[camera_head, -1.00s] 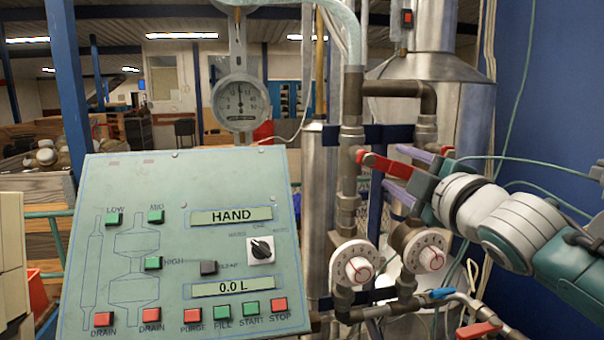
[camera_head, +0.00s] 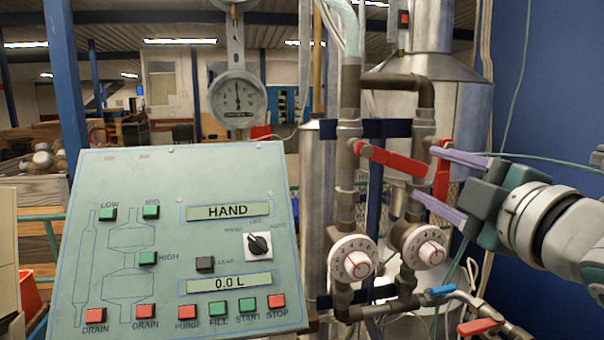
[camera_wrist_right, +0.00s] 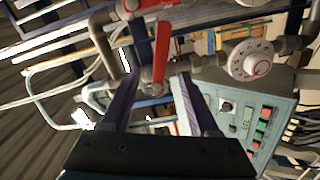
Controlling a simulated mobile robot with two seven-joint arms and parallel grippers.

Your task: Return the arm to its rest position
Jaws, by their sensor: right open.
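My right gripper (camera_head: 424,172) reaches in from the right in the head view, its two purple fingers spread apart. It holds nothing. One red valve handle (camera_head: 392,162) lies nearly level on the left pipe, to the left of the fingertips. A second red handle (camera_head: 442,172) stands upright on the right pipe, close to the fingers. In the right wrist view, the fingers (camera_wrist_right: 158,76) are apart, with a red handle (camera_wrist_right: 161,50) ahead of the gap between them. I cannot tell whether a finger touches it. My left gripper is out of view.
The green control panel (camera_head: 120,250) stands at the left, reading HAND and 0.0 L. Two white dials (camera_head: 353,258) sit on the pipes below the gripper. A blue-handled valve (camera_head: 441,292) and a red-handled valve (camera_head: 480,327) are lower right. A blue wall (camera_head: 560,90) is behind my arm.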

